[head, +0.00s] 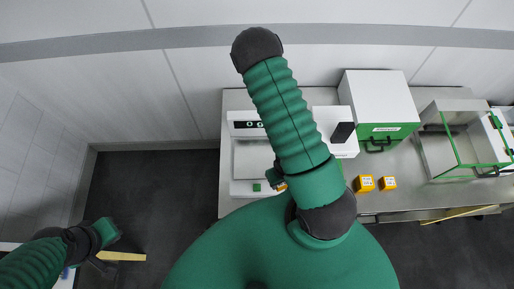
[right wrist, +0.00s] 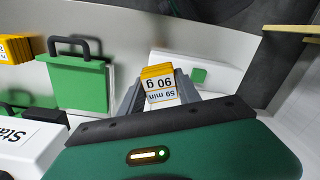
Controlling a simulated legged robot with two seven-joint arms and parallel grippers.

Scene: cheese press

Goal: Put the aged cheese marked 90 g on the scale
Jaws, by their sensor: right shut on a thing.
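The orange cheese (right wrist: 158,88) has a white label reading 90 g and 59 min, upside down in the right wrist view. My right gripper (right wrist: 160,100) is shut on it. In the head view my right arm hides most of this gripper, and only an orange sliver of the cheese (head: 281,187) shows. The white scale (head: 243,160), with a dark display and green button, lies just left of it. I cannot tell whether the cheese touches anything below. My left gripper (head: 108,238) is low at the far left, away from the bench; its fingers are unclear.
Two more orange blocks (head: 363,183) (head: 388,183) stand on the bench (head: 405,205) to the right. Behind them is a white box with a green handled front (head: 385,135). A green-edged clear case (head: 450,150) stands farther right. The floor left of the bench is clear.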

